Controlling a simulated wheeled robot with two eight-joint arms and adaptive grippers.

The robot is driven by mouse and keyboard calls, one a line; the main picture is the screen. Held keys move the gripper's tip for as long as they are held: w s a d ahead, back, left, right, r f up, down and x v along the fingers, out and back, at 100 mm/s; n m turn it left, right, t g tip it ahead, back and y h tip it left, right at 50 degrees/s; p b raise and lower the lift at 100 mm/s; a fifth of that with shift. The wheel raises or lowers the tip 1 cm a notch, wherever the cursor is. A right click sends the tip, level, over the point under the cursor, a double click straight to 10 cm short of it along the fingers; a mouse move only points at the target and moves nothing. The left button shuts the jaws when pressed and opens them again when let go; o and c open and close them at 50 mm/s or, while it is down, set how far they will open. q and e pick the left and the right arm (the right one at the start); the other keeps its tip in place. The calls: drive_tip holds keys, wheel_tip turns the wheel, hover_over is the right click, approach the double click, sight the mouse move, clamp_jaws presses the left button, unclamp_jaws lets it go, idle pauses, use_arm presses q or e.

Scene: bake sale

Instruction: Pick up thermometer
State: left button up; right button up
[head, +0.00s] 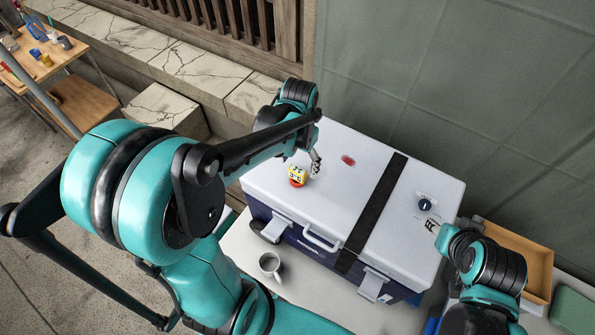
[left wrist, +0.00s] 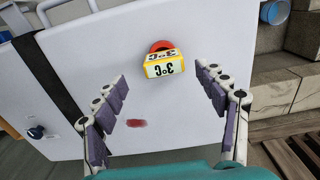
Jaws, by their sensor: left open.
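The thermometer (head: 297,176) is a small yellow block with white labels and a red base. It sits on the white lid of a cooler (head: 262,185). In the left wrist view the thermometer (left wrist: 163,63) reads 3°C upside down, beyond and between my fingertips. My left gripper (left wrist: 165,85) is open and empty above the lid; in the head view the left gripper (head: 316,163) is just right of the thermometer, apart from it. My right gripper (head: 432,226) is near the cooler's right edge; its opening is too small to tell.
A black strap (head: 372,215) crosses the lid, with a dial (head: 425,204) to its right. A red smear (head: 348,160) marks the lid. A metal mug (head: 270,264) stands on the table in front. A cardboard box (head: 520,255) is at right. A wall stands behind.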

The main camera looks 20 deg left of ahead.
sight(298, 170)
use_arm(q)
drive_tip(key=f, duration=0.5)
drive_tip(key=shift+w+a, duration=0.25)
drive_tip(key=shift+r, duration=0.1)
drive_tip(key=shift+s, duration=0.1)
drive_tip(key=c, duration=1.2)
